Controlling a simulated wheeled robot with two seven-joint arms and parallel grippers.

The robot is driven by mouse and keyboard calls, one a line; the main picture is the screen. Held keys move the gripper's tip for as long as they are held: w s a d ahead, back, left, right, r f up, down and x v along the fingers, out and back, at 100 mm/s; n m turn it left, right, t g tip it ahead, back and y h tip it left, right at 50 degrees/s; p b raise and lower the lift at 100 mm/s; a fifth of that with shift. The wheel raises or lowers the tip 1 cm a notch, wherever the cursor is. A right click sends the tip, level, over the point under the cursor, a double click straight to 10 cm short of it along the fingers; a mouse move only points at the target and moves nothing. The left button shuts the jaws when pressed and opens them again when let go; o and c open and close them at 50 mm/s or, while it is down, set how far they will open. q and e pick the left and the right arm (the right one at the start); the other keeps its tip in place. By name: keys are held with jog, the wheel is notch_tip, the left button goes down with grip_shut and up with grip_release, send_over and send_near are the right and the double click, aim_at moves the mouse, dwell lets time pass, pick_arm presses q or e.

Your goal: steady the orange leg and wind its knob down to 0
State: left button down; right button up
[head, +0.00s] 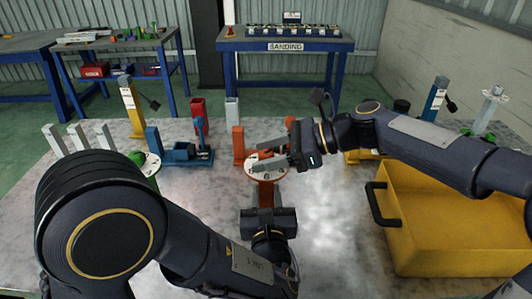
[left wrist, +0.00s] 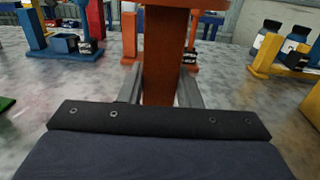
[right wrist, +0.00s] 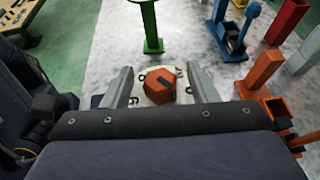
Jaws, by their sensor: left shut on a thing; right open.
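The orange leg (head: 266,192) stands upright on the grey table, with a round white numbered dial (head: 256,174) on top. My left gripper (head: 267,208) is shut on the leg's post below the dial; the left wrist view shows the post (left wrist: 165,50) between its fingers. In the right wrist view the orange knob (right wrist: 157,88) with a dark mark sits mid-dial. My right gripper (right wrist: 160,86) is open above the dial, one finger on each side of the knob, with gaps visible. In the head view this gripper partly hides the knob. I cannot read the knob's setting.
A yellow box (head: 440,225) with a dark handle stands to the right. A green leg (right wrist: 150,25) with a round top is on the left. The front table is mostly clear.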

jog(key=shift+a+f, duration=0.1)
jog(key=shift+a, duration=0.15)
jog(key=c, duration=1)
jog(key=shift+o, duration=0.2)
jog(key=shift+n+g, duration=0.3)
jog(key=shift+g, duration=0.1)
